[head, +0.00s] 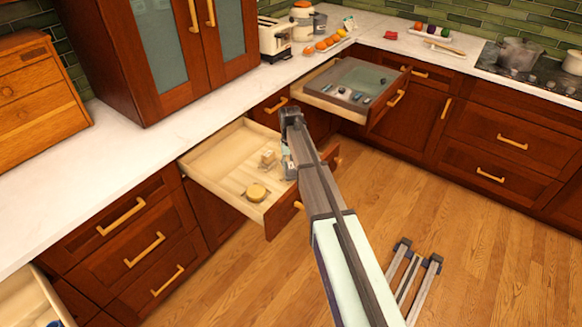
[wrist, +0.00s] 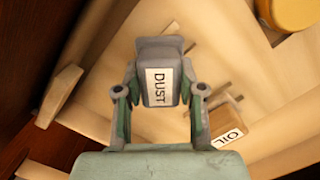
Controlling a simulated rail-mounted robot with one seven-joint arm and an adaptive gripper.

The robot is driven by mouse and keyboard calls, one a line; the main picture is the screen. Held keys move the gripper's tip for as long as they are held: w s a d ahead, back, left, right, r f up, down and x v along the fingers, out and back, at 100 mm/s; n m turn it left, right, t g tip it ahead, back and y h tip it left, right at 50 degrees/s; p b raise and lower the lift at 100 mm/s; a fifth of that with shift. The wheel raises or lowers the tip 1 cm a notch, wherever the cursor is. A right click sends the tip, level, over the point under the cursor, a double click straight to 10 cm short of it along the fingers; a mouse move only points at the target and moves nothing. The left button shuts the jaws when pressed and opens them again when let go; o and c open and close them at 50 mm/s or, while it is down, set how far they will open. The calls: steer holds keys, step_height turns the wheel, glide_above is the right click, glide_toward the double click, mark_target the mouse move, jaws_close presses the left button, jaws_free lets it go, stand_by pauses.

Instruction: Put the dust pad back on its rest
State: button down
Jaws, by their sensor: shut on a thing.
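The dust pad (wrist: 160,50) is a grey block with a white label reading DUST. In the wrist view it sits between the two fingers of my gripper (wrist: 160,92), which is shut on it. In the head view my gripper (head: 288,165) points down over the right side of an open drawer (head: 210,158), and the pad is not clearly visible. Thin wooden bars (wrist: 208,94) show beside and behind the pad in the wrist view. They may be part of a rest, but I cannot tell. The pad's underside and any contact below are hidden.
A wooden block labelled OIL (wrist: 229,135) is close to the right finger; it also shows in the head view (head: 267,157). A round yellow item (head: 256,192) lies near the drawer's front. The drawer's left part is clear. Another open drawer (head: 350,80) holds small items.

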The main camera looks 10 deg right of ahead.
mark_target(290, 163)
steer(key=c, duration=0.7)
jaws_free()
steer(key=r+b, duration=0.1)
steer(key=r, duration=0.3)
steer(key=w+r+b, duration=0.1)
steer(key=r, duration=0.3)
steer(key=r+b, duration=0.1)
steer(key=r, duration=0.3)
steer(key=shift+w+r, duration=0.1)
steer(key=shift+w, duration=0.15)
